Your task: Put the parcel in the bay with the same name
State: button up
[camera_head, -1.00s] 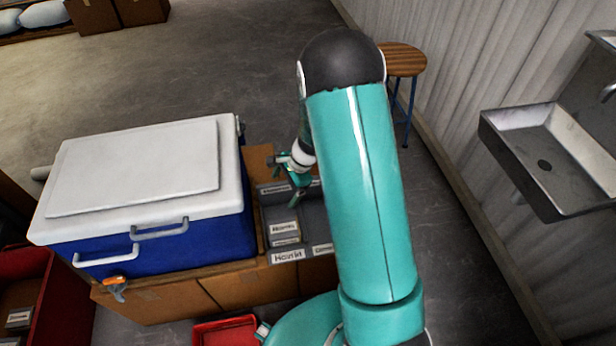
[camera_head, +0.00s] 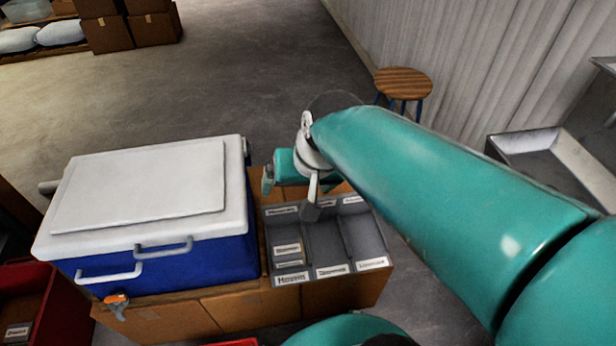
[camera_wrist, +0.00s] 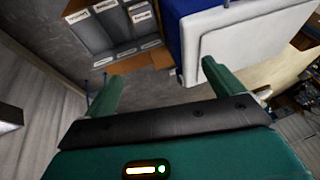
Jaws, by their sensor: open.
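A grey bay tray (camera_head: 328,258) with three side-by-side compartments stands right of the cooler. White name labels run along its front and back edges. A small labelled parcel (camera_head: 287,249) lies in the left compartment, behind the front label that looks like "Howrin"; the parcel's own name is too small to read surely. My gripper (camera_wrist: 160,88) is open, with nothing between its fingers in the wrist view. In the head view it hangs above the back of the tray, partly hidden by my wrist. The tray (camera_wrist: 92,38) shows beyond the fingers in the wrist view.
A blue cooler with a white lid (camera_head: 150,195) stands close left of the tray on cardboard boxes (camera_head: 235,312). A red bin (camera_head: 45,280) at far left holds a labelled item (camera_head: 18,331). A stool (camera_head: 403,82) and metal sink (camera_head: 535,145) are right. Floor behind is clear.

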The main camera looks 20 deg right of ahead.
jog(key=s+d+r+n+t+h, duration=0.1)
jog(key=s+r+n, duration=0.1)
jog(key=s, duration=0.3)
jog(key=shift+s+r, duration=0.25)
jog(key=shift+s, duration=0.1)
